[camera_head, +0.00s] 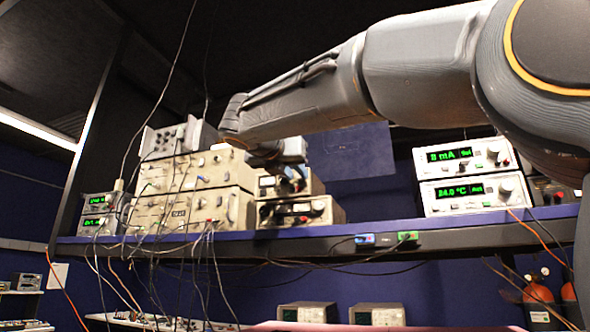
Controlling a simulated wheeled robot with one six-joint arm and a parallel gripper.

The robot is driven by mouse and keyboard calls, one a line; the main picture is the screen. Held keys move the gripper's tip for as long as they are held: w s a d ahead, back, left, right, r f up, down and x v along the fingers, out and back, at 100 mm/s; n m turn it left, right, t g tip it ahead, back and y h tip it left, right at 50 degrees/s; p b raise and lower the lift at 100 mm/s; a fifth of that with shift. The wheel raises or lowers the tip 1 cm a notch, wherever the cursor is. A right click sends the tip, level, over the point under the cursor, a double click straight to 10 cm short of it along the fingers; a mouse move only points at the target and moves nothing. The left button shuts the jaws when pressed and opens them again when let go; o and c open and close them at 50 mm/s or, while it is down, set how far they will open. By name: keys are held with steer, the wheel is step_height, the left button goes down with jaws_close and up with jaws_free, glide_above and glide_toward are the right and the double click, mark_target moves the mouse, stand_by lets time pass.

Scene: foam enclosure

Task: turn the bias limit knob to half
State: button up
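My arm reaches in from the right, and my gripper (296,181) is at its far end, in front of the upper small beige instrument (312,183) on the shelf. The fingers are small and dark here, so I cannot tell whether they are open or shut, or whether they touch the panel. No label reading bias limit is legible, and I cannot tell which knob it is. The lower beige instrument (301,211) has a dark meter window and a knob (318,206) at its right. The upper instrument's panel is partly hidden by my gripper.
Large beige units (190,208) with hanging cables stand left of my gripper. Two white units with green displays (465,191) stand at the right. The shelf edge (385,234) runs below them all. Shelf space between the beige and white instruments is clear.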

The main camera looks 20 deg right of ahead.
steer(key=shift+w+d, duration=0.1)
steer(key=shift+d, duration=0.05)
steer(key=shift+c, duration=0.4)
jaws_close()
steer(key=shift+m, duration=0.3)
steer(key=m+b, duration=0.3)
steer(key=m, duration=0.2)
steer(key=shift+f+b, duration=0.2)
steer(key=shift+b, duration=0.2)
steer(key=shift+m+b, duration=0.95)
steer(key=shift+m, duration=0.75)
steer(key=shift+r+m, duration=0.1)
steer(key=shift+m, duration=0.2)
